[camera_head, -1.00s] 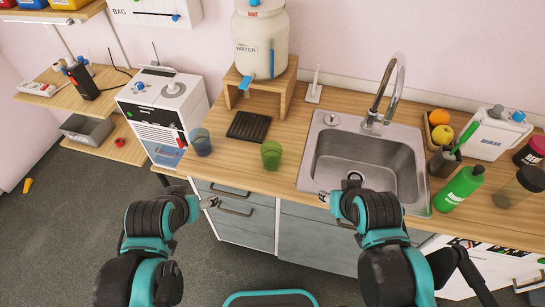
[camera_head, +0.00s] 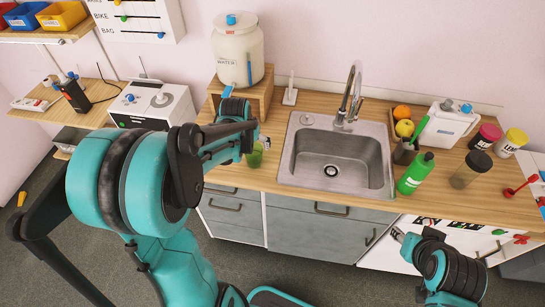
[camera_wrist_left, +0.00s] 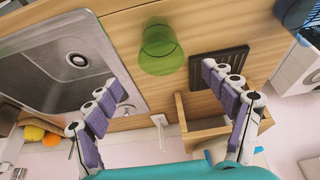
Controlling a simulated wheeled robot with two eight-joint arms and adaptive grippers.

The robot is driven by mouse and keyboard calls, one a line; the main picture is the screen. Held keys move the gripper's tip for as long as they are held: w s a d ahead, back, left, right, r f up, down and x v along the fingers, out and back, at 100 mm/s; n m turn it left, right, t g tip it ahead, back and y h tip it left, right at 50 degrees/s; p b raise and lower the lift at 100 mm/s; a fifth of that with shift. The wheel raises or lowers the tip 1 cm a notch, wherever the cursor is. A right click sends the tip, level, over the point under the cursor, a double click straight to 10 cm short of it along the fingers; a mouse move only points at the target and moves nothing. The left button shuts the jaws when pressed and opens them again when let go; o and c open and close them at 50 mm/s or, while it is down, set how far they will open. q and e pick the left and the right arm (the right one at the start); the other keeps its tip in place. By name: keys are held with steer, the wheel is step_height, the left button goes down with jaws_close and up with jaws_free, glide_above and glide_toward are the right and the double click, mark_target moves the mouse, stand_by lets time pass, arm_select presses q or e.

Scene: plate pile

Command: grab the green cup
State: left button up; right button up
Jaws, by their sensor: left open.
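The green cup (camera_head: 255,154) stands on the wooden counter left of the sink, partly hidden behind my left arm in the head view. In the left wrist view the translucent green cup (camera_wrist_left: 160,50) is just beyond the fingertips, roughly centred between them. My left gripper (camera_wrist_left: 161,77) is open and empty, its padded fingers spread wide. In the head view its fingers are mostly hidden by the arm. My right gripper (camera_head: 398,235) is in front of the counter at lower right, away from the cup; its finger opening is too small to make out.
The sink (camera_head: 335,160) lies right of the cup. A wooden stand (camera_head: 262,93) carries a water container (camera_head: 238,50) behind it. A green bottle (camera_head: 415,173) stands right of the sink.

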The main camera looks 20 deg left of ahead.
mark_target(253, 149)
arm_select(q)
steer(key=b+x, duration=0.2)
steer(key=x, duration=0.5)
steer(key=shift+w+a+f, duration=0.15)
steer(key=shift+f, duration=0.2)
steer(key=shift+r, duration=0.1)
steer(key=shift+c, duration=0.2)
steer(key=c, duration=1.2)
